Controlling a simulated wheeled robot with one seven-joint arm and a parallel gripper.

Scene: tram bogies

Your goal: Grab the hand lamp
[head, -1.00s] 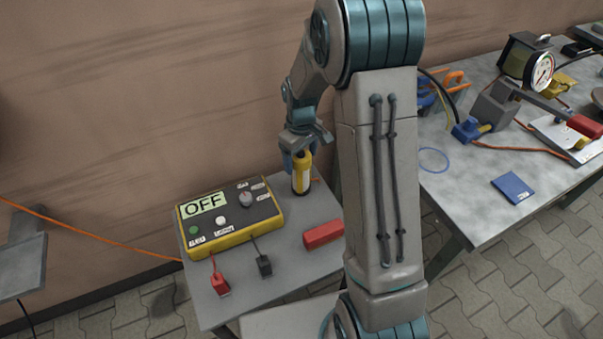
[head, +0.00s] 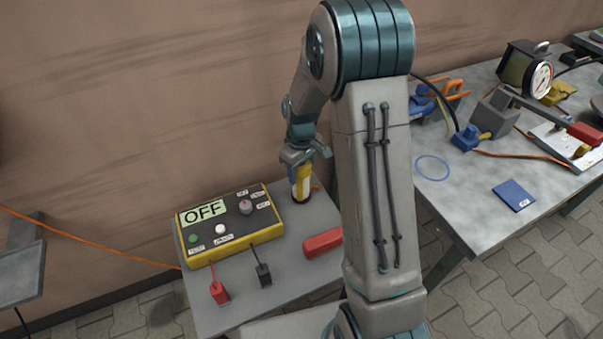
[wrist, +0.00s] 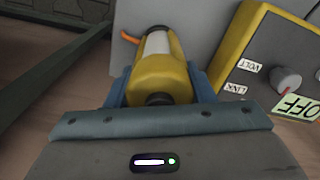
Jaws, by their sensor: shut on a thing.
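In the wrist view the hand lamp (wrist: 160,75) lies between the two blue fingers of my gripper (wrist: 157,88). A short orange piece shows beside its far end. I cannot tell whether its lower end touches the table.
The yellow box (head: 229,224) reads OFF and has a red plug (head: 219,292) and a black plug (head: 264,275) in front. A red block (head: 322,243) lies to the right. A larger workbench (head: 470,215) with tools stands at the right. A brown wall is behind.

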